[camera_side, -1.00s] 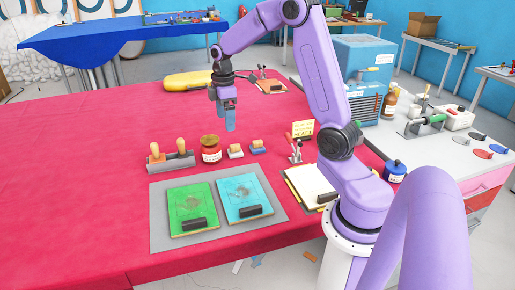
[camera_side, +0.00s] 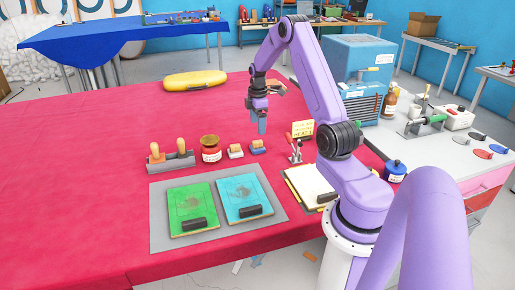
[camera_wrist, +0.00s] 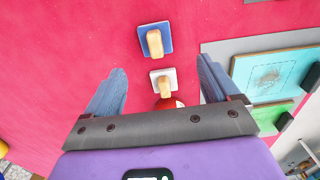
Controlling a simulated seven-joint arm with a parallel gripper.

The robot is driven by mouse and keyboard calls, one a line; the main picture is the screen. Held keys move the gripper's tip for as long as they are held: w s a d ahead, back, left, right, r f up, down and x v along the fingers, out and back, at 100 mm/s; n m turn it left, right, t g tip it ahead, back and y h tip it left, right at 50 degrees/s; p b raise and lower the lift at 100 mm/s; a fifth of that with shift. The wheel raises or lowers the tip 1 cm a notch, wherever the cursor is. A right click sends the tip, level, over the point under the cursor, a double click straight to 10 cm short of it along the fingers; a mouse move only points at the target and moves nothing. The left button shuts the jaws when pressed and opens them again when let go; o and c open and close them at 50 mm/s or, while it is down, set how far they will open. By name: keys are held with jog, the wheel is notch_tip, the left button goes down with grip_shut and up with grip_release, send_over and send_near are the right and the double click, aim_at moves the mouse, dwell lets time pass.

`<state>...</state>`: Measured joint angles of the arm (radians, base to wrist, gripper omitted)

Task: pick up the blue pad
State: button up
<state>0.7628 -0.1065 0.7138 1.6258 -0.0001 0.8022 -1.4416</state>
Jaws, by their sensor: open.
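The blue pad (camera_side: 257,148) is a small block with a blue base and a wooden grip on top. It stands on the red tabletop, right of a similar white pad (camera_side: 235,151). My gripper (camera_side: 262,128) hangs above the table near the blue pad, fingers pointing down, open and empty. In the wrist view the blue pad (camera_wrist: 154,41) lies ahead of my gripper (camera_wrist: 160,66), beyond the fingertips. The white pad (camera_wrist: 163,82) shows between the two blue fingers there. My gripper touches neither pad.
A grey mat (camera_side: 160,240) with green and light-blue boards lies in front. A small tool holder (camera_side: 295,152) stands to the right.

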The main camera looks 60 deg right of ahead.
aim_at(257, 141)
notch_tip(257, 141, down, 5)
jog(key=shift+f, duration=0.15)
jog(key=shift+w+d+f, duration=0.15)
jog(key=shift+f, duration=1.15)
jog(key=shift+w+d+f, duration=0.1)
jog(key=shift+d+f, duration=0.05)
jog(key=shift+f, duration=1.1)
jog(key=c, duration=1.1)
